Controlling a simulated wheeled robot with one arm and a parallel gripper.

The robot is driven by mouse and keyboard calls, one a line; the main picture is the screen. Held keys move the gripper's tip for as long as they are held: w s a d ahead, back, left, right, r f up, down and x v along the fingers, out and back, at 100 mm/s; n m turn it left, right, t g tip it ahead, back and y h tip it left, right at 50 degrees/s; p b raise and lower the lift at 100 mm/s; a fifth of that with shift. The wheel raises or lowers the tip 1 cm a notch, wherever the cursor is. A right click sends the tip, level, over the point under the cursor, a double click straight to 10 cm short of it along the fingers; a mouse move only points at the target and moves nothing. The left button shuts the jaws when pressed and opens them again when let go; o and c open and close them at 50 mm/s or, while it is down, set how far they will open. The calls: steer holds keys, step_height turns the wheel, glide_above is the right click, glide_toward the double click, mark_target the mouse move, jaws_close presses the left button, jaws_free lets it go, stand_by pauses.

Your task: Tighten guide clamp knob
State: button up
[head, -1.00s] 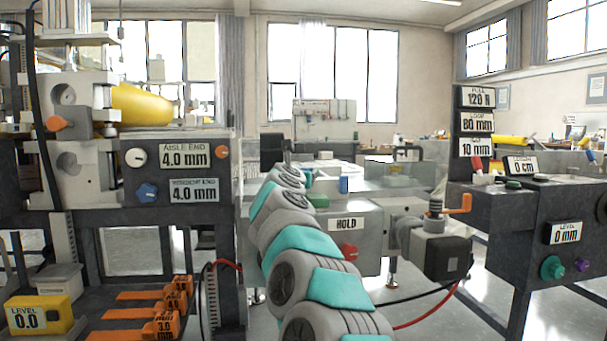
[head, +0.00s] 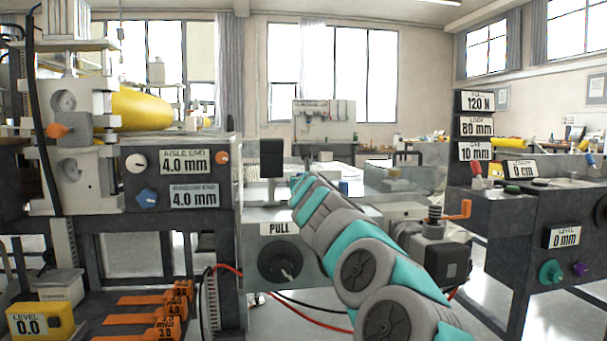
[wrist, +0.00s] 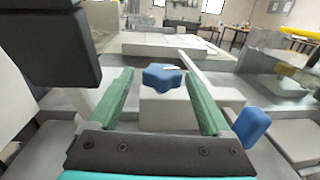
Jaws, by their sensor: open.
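A blue star-shaped knob (wrist: 162,77) sits on top of a pale block (wrist: 180,108) in the wrist view; I take it for the guide clamp knob. My gripper (wrist: 155,78) is open, with one green finger on each side of this knob in the picture. The knob appears at about the fingertips, and I cannot tell whether either finger touches it. No gap to the knob is closed by the fingers. In the head view my arm covers the gripper and the star knob.
A blue upright piece (wrist: 252,128) stands just right of the right finger. A dark block (wrist: 50,45) is close on the left. In the head view a black dial (head: 283,262) sits under a PULL label (head: 280,228). A dark console (head: 500,215) stands at the right.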

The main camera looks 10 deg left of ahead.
steer(key=n+y+p, duration=0.1)
steer(key=p, duration=0.1)
steer(key=r+y+p, duration=0.1)
steer(key=p, duration=0.1)
steer(key=shift+d+n+g+y, duration=0.3)
steer(key=shift+d+n+g, duration=0.05)
steer(key=shift+n+g, duration=0.05)
steer(key=shift+w+f+n+g+y+p, duration=0.1)
steer(key=shift+f+n+g+y+p, duration=0.2)
steer(key=shift+n+y+p, duration=0.7)
steer(key=shift+s+f+m+b, duration=0.25)
steer(key=shift+s+m+b, duration=0.05)
steer(key=shift+m+b, duration=0.1)
steer(key=shift+s+d+f+b, duration=0.1)
steer(key=shift+s+d+b, duration=0.2)
steer(key=shift+s+b, duration=0.35)
steer(key=b+v, duration=0.3)
steer(key=v, duration=0.1)
steer(key=shift+s, duration=0.1)
steer(key=shift+s+d+r+b, duration=0.25)
steer(key=shift+s+d+b, duration=0.15)
steer(key=shift+s+b, duration=0.25)
